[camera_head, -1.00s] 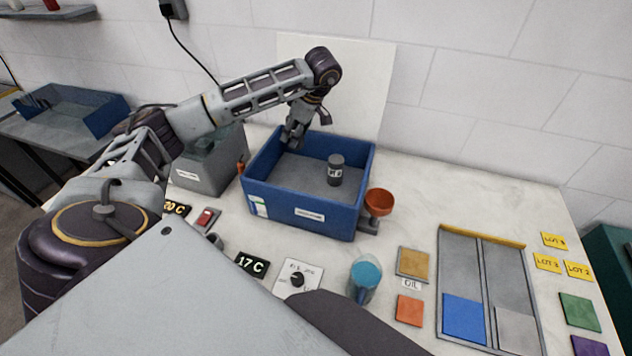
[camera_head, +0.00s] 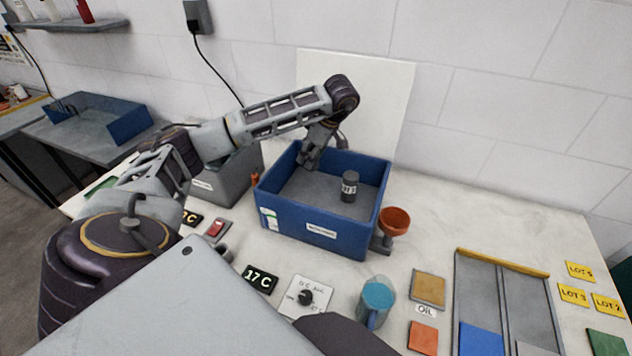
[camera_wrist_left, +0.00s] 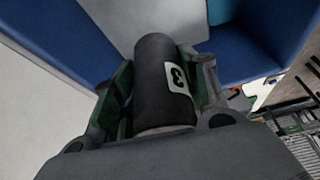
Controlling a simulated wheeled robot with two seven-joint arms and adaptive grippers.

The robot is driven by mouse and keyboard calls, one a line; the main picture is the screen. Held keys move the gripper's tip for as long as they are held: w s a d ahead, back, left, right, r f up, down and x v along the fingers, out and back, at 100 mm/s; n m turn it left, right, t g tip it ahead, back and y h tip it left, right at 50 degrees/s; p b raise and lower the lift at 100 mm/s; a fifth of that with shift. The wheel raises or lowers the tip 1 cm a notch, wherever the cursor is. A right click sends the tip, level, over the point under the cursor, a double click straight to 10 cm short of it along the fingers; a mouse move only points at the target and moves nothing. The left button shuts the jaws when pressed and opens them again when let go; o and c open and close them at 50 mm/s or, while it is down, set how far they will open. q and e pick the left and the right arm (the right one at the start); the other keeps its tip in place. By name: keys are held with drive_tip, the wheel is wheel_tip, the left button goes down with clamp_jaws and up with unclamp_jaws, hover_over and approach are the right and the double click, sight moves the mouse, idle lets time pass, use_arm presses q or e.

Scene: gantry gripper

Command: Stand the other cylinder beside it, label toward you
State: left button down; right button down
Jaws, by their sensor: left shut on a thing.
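A dark grey cylinder (camera_head: 349,187) stands upright on the floor of the blue bin (camera_head: 290,225), right of the middle. Its white label faces the camera. My left gripper (camera_head: 311,160) is over the bin's back left part, left of and behind the standing cylinder. In the left wrist view, my left gripper (camera_wrist_left: 158,98) is shut on another dark cylinder (camera_wrist_left: 158,75). This cylinder has a white label with a dark mark on its right side. In the head view, the held cylinder is hard to make out behind the fingers. My right gripper is out of view.
An orange funnel (camera_head: 395,221) stands against the bin's right side, and a grey bin (camera_head: 226,183) is at its left. A blue cup (camera_head: 376,300), a dial plate (camera_head: 306,296) and a divided tray (camera_head: 500,262) are in front. Bare bin floor lies around the standing cylinder.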

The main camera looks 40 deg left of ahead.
use_arm(q)
drive_tip(key=shift+f, duration=0.5)
wheel_tip(320, 180, down, 3)
drive_tip(key=shift+f, duration=0.55)
drive_tip(key=shift+f, duration=1.9)
drive_tip(key=shift+f, duration=0.1)
drive_tip(key=c, duration=0.8)
unclamp_jaws()
